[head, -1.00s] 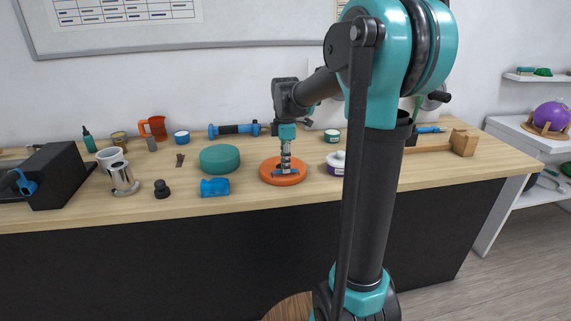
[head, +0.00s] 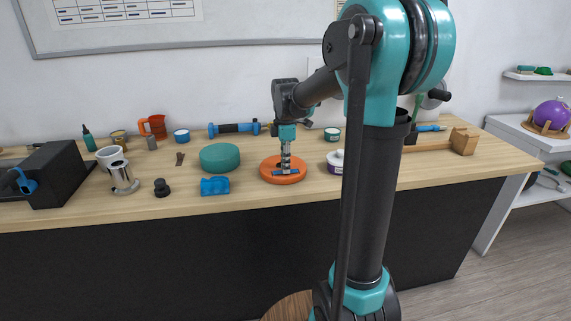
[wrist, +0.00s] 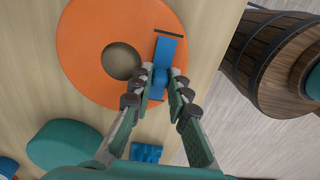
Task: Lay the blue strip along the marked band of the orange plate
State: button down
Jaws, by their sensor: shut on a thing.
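The orange plate (head: 268,176) lies flat on the bench near its front edge. It is round, with a hole beside the strip in the wrist view (wrist: 85,50). My gripper (wrist: 162,76) points down over the plate and is shut on the blue strip (wrist: 167,50). In the head view the strip (head: 287,172) is small under my gripper (head: 286,168). A dark line (wrist: 168,34) on the plate shows just past the strip's far end. The strip lies roughly square to that line. Whether it touches the plate is not clear.
A teal round block (head: 220,158) and a blue block (head: 215,186) stand left of the plate. A white and purple container (head: 336,161) stands right of it. A wooden barrel (wrist: 262,60) is below the bench edge. Bare bench lies around the plate's front.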

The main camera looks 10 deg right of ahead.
dwell(0.3)
jog(key=c, duration=1.4)
grip_release()
notch_tip(320, 180, up, 12)
